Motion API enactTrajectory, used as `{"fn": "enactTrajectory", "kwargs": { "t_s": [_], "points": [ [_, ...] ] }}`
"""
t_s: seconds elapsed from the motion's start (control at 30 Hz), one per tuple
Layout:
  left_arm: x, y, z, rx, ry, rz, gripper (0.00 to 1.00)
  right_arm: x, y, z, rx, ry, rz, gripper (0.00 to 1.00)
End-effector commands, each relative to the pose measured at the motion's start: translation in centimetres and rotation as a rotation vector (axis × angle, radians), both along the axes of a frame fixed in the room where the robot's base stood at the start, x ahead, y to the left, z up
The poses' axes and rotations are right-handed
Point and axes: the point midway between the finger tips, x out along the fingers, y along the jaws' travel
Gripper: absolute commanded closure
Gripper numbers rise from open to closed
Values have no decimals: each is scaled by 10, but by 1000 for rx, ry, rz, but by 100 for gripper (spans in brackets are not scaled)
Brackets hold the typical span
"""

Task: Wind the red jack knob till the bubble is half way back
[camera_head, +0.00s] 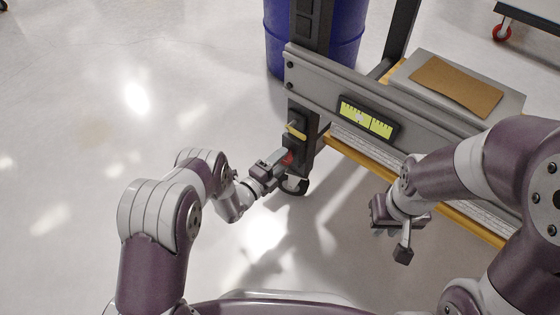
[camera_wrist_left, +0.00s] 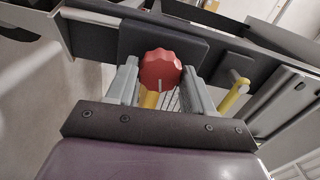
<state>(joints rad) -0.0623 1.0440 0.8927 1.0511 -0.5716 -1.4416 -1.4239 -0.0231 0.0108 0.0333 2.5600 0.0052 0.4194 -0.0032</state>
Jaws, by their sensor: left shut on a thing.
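The red jack knob (camera_head: 287,158), lobed at its rim, is at the foot of the dark post of the grey fixture. It fills the middle of the left wrist view (camera_wrist_left: 160,69), with a pale line on its face. My left gripper (camera_head: 279,160) is shut on the knob, one finger on each side of it. The yellow-green bubble level (camera_head: 367,118) is set in the grey beam. A pale spot, seemingly the bubble, shows left of its middle. My right gripper (camera_head: 401,236) hangs apart from the fixture, and its finger gap is unclear.
A yellow lever (camera_head: 296,131) sits on the post above the knob. A caster wheel (camera_head: 295,186) is just below. A blue drum (camera_head: 276,40) stands behind the post. A brown board (camera_head: 456,86) lies on the fixture's top. The floor at left is clear.

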Motion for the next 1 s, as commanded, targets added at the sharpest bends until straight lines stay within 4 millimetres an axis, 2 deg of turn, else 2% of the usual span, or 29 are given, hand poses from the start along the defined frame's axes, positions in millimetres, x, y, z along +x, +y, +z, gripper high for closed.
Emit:
{"fn": "enactTrajectory", "kwargs": {
  "t_s": [0.13,0.17,0.2,0.23,0.57,0.67,0.8,1.0],
  "points": [
    [-1,1,-2,-1,4,2,78,0,0,0,0,0,0,77],
    [-1,1,-2,-1,4,2,38,0,0,0,0,0,0,77],
    [-1,1,-1,-1,4,2,25,0,0,0,0,0,0,77],
    [-1,1,-1,-1,4,2,22,0,0,0,0,0,0,77],
    [-5,4,2,-1,3,2,22,0,0,5,0,0,0,77],
    [-20,15,5,-2,6,4,22,0,0,19,0,0,0,77],
    [-51,39,6,-1,9,7,22,0,0,40,0,0,0,77],
    [-89,66,3,-2,6,5,22,0,0,56,0,0,0,77]
  ]
}}
